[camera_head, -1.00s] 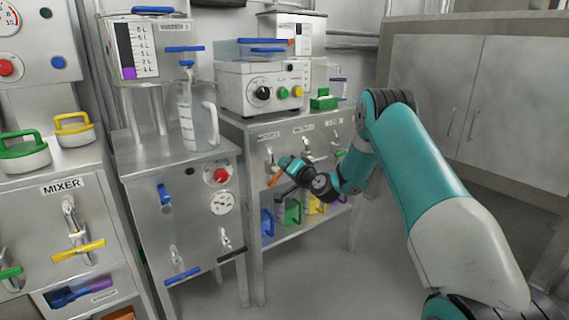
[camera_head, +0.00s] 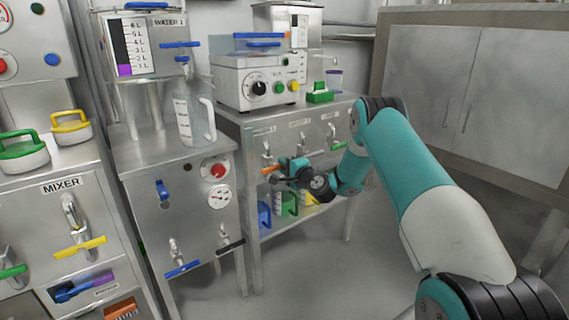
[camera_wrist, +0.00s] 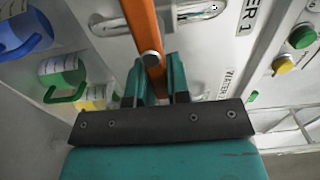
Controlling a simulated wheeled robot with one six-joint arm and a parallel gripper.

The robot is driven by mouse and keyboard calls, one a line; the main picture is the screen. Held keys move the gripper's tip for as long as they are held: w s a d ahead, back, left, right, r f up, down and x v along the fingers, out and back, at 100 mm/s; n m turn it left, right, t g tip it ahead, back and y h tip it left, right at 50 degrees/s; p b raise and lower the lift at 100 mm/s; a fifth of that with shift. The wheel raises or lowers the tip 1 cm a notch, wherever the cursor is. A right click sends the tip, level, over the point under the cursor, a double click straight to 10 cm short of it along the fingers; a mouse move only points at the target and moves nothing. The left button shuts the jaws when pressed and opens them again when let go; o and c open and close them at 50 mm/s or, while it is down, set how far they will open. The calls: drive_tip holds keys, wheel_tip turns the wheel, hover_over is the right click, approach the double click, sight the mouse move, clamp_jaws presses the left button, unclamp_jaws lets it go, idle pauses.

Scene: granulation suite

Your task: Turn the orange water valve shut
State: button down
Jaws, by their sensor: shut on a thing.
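The orange water valve handle (camera_head: 269,170) is on the tap below the left label on the front of the right-hand steel table. It lies close to level in the head view. My gripper (camera_head: 283,173) reaches it from the right. In the wrist view the orange handle (camera_wrist: 143,25) is a long bar running up from between the teal fingers of my gripper (camera_wrist: 158,80), which are closed on it. A round metal pin shows on the bar. The metal tap (camera_head: 267,150) rises behind the handle; its lower part is hidden.
Two more taps stand right of it, one (camera_head: 303,145) close to my arm. A blue jug (camera_head: 264,214) and a green jug (camera_head: 287,205) stand on the shelf below. A white device (camera_head: 258,84) sits on the table. Open floor lies in front.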

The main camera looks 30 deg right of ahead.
drive_tip(key=shift+f, duration=0.1)
idle(0.4)
drive_tip(key=c, duration=1.1)
unclamp_jaws()
drive_tip(key=s+b, duration=1)
drive_tip(key=s, duration=0.1)
drive_tip(key=s+b, duration=0.5)
drive_tip(key=s, duration=0.1)
drive_tip(key=shift+s+d, duration=0.25)
drive_tip(key=shift+d, duration=0.1)
